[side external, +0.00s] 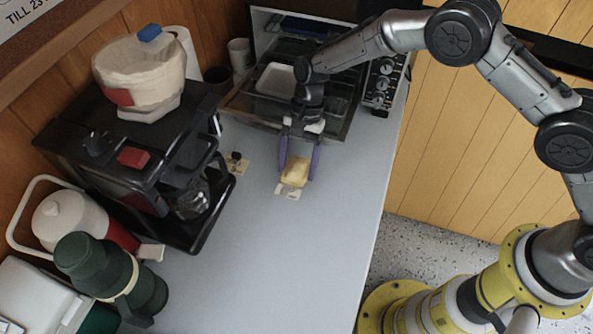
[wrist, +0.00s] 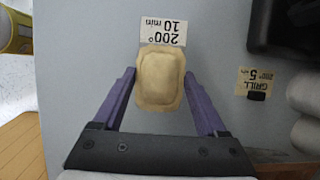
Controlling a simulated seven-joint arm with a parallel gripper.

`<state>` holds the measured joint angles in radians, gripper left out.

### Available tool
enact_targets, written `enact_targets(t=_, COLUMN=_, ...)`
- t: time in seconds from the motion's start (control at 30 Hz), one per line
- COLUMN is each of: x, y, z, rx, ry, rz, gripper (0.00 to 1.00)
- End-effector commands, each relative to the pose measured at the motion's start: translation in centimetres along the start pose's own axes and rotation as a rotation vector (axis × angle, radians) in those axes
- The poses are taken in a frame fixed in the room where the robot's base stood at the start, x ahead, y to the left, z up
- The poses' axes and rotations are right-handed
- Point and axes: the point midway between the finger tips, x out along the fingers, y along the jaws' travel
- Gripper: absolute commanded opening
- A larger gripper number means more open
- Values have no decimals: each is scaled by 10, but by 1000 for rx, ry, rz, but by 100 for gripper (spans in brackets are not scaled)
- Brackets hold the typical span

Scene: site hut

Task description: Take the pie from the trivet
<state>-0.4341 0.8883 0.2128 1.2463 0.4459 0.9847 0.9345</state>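The pie (side external: 296,172) is a small pale yellow block with rounded corners on the grey worktop. In the wrist view the pie (wrist: 160,80) covers part of a white card (wrist: 163,32) reading "200° 10 min". I cannot make out a trivet under it. My gripper (side external: 298,177) points down over the pie. Its two purple fingers are spread, one on each side of the pie, as the wrist view of my gripper (wrist: 159,74) also shows. The gaps at the fingertips are narrow. I cannot tell whether they touch the pie.
Behind my gripper stands an oven with its glass door (side external: 240,105) lowered and a white dish (side external: 276,80) inside. A coffee machine (side external: 135,150), a green flask (side external: 105,275) and a red-and-white jug (side external: 75,222) stand left. A "GRILL" card (wrist: 255,82) lies nearby. The front worktop is clear.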

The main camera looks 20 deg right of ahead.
Motion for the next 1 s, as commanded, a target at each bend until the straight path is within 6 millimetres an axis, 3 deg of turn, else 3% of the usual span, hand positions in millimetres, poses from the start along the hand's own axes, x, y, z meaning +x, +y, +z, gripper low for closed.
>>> enact_targets(t=0.03, x=0, y=0, z=0, rx=0, ry=0, rz=0, gripper=44)
enact_targets(t=0.2, x=0, y=0, z=0, rx=0, ry=0, rz=-1, gripper=14)
enact_targets(t=0.63, x=-9, y=-1, z=3, rx=-1, ry=1, rz=-3, gripper=13)
enact_targets(t=0.8, x=-31, y=-1, z=12, rx=-2, ry=2, rz=-5, gripper=13)
enact_targets(t=1.0, x=-62, y=28, z=32, rx=-1, ry=2, rz=-5, gripper=13)
